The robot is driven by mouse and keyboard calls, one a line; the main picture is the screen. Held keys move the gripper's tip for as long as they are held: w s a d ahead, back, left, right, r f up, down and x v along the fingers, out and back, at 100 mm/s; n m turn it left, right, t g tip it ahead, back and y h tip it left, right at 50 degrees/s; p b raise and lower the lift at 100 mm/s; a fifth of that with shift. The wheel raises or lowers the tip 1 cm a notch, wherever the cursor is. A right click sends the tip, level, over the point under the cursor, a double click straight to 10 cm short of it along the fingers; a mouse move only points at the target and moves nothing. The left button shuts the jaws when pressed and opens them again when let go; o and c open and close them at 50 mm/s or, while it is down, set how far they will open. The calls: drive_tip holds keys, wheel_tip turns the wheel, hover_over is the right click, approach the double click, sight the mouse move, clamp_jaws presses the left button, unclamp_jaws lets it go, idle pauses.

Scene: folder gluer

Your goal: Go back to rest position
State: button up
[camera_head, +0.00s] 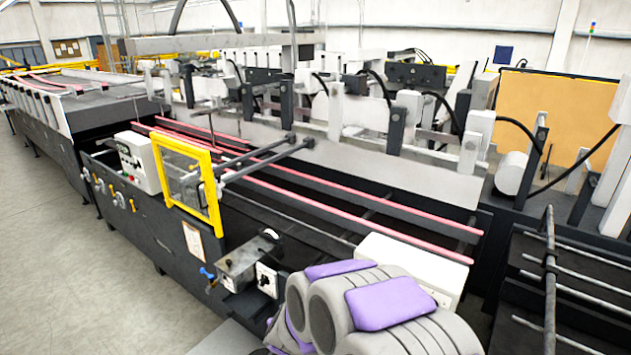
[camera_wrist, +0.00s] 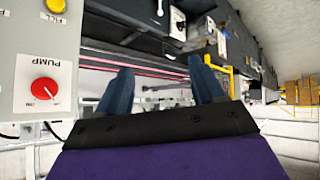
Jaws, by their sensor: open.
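My gripper (camera_wrist: 163,92) shows in the wrist view as two dark blue fingers set well apart, with nothing between them. It is open and empty. At the left of that view, close to the gripper, is a grey control panel (camera_wrist: 18,80) with a red pump knob (camera_wrist: 44,89) and a yellow button (camera_wrist: 56,5). The wrist picture appears upside down. In the head view, my folded grey and purple arm is at the bottom middle; the fingers are hidden there.
The long folder gluer (camera_head: 330,185) with red belts fills the middle. A yellow-framed guard (camera_head: 186,182) and a white control box (camera_head: 137,162) stand on its near side. Dark metal bars (camera_head: 550,260) are at the right. Free floor (camera_head: 60,270) lies at the left.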

drive_tip(key=s+d+r+m+g+b, duration=0.1)
drive_tip(key=s+d+g+b, duration=0.2)
drive_tip(key=s+d, duration=0.4)
drive_tip(key=s+d+r+m+g+b, duration=0.1)
drive_tip(key=s+d+g+b, duration=0.2)
drive_tip(key=s, duration=1.6)
drive_tip(key=s+d+r+m+g+h+b, duration=0.1)
drive_tip(key=s+d+g+b, duration=0.2)
drive_tip(key=s+d, duration=0.7)
drive_tip(key=s+g, duration=0.2)
drive_tip(key=s, duration=0.2)
drive_tip(key=shift+d, duration=0.3)
drive_tip(key=shift+c, duration=0.2)
